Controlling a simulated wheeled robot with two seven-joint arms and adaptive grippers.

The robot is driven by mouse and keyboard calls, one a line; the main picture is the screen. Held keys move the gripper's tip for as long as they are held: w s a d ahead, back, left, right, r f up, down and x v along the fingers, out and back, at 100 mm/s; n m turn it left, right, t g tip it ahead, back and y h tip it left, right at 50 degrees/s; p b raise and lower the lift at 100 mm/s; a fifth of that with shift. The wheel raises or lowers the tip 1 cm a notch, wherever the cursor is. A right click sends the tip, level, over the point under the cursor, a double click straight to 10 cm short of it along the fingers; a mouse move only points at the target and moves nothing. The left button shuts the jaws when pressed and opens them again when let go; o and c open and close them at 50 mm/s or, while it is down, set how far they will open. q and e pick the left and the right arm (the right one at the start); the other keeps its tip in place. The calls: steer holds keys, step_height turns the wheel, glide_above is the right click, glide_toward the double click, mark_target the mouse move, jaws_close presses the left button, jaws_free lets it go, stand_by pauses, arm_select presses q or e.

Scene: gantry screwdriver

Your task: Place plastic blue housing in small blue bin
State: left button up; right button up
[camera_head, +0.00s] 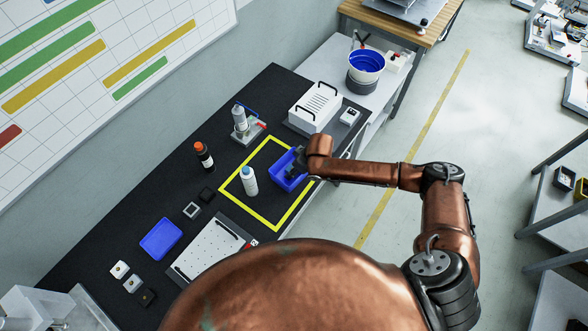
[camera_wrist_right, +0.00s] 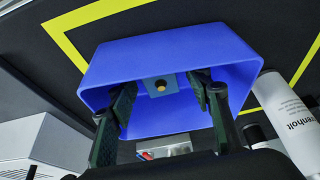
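The small blue bin (camera_head: 284,174) stands inside the yellow outline, toward its right side. In the right wrist view the bin (camera_wrist_right: 150,55) fills the middle, with its opening toward the camera. A small blue-grey square part with a round yellowish centre (camera_wrist_right: 160,86), which looks like the housing, is inside the bin at its floor. My right gripper (camera_wrist_right: 169,100) reaches into the bin. Its two fingers are spread, one on each side of the part, with gaps visible between. In the head view the right gripper (camera_head: 299,161) is over the bin and its fingertips are hidden. My left gripper is not in view.
A white bottle (camera_head: 249,181) stands left of the bin; its label shows in the wrist view (camera_wrist_right: 292,122). A blue tray (camera_head: 161,238), an orange-capped bottle (camera_head: 203,156) and a white slotted box (camera_head: 314,107) stand on the black table. A white perforated board (camera_head: 209,252) lies in front.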

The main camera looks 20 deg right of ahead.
steer(key=p+v, duration=0.1)
steer(key=v, duration=1.1)
steer(key=shift+s+r+p, duration=0.1)
steer(key=shift+r+p, duration=0.05)
steer(key=shift+p, duration=0.25)
